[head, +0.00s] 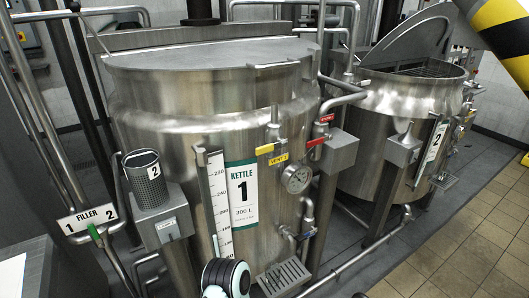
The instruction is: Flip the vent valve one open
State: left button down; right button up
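The vent valve one (266,149) is on the front of the left steel kettle, with a short yellow lever. The lever lies roughly level, pointing left from a thin upright pipe. A yellow "VENT 1" label (278,158) sits just below it. Kettle 1 (210,110) carries a white "KETTLE 1" sign (242,192). Part of my own arm, with dark, white and teal rings, shows at the bottom centre, below the valve and apart from it. No gripper fingers are visible.
A red-handled valve (318,141) sits right of the vent valve, near a grey box (338,148). A pressure gauge (297,179) is below. A perforated cup (148,183) stands at left. Kettle 2 (385,125) is at right, with open tiled floor (470,245) in front.

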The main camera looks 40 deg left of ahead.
aim_at(266, 148)
jog(key=i+l+u, duration=0.2)
jog(key=u, duration=0.2)
jog(key=i+l+u, duration=0.65)
jog(key=u, duration=0.2)
